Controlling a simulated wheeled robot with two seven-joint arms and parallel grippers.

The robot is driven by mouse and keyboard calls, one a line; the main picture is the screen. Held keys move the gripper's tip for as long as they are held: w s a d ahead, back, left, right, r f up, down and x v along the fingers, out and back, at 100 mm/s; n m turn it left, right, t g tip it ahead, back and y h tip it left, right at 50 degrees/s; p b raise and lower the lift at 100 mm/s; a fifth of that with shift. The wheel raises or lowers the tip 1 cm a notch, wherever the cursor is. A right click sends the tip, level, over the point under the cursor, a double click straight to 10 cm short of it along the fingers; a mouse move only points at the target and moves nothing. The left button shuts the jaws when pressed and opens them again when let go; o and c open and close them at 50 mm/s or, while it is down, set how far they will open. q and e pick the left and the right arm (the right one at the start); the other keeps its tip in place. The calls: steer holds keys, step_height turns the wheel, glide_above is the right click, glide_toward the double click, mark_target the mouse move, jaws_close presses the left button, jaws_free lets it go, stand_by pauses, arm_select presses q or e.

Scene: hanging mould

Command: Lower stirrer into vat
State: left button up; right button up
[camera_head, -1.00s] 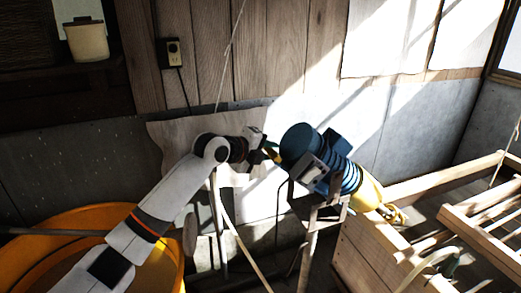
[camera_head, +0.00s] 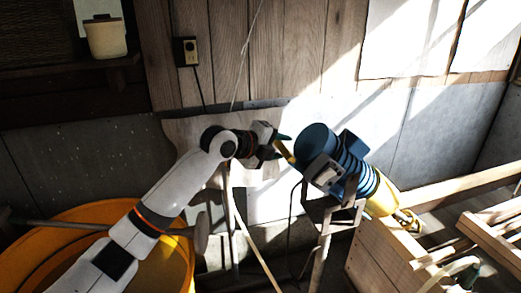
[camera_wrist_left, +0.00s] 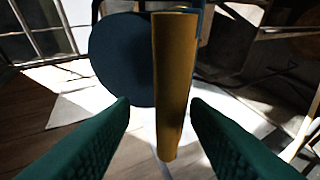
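A blue ribbed motor-like machine (camera_head: 350,162) with a yellow end piece lies tilted on a metal stand; I take it to be the stirrer. A yellow bar (camera_head: 286,152) sticks out at its left end. My left gripper (camera_head: 280,146) is at this bar, with its green fingers apart. In the left wrist view, the yellow bar (camera_wrist_left: 174,85) stands between the open fingers (camera_wrist_left: 160,105), with a gap on both sides. The blue round end (camera_wrist_left: 122,60) is behind it. An orange tub (camera_head: 95,212), possibly the vat, is at the lower left, partly hidden by my left arm. My right gripper is not seen.
A grey pole (camera_head: 60,224) crosses the tub. The metal stand (camera_head: 322,240) holds the blue machine. A wooden frame (camera_head: 385,255) fills the lower right. A wood and grey panel wall is close behind, with a socket (camera_head: 186,50) and a hanging cord.

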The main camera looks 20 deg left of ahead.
arm_select(q)
steer(key=b+v, duration=0.2)
steer(key=v, duration=0.8)
steer(key=shift+b, duration=0.4)
steer(key=shift+w+f, duration=0.1)
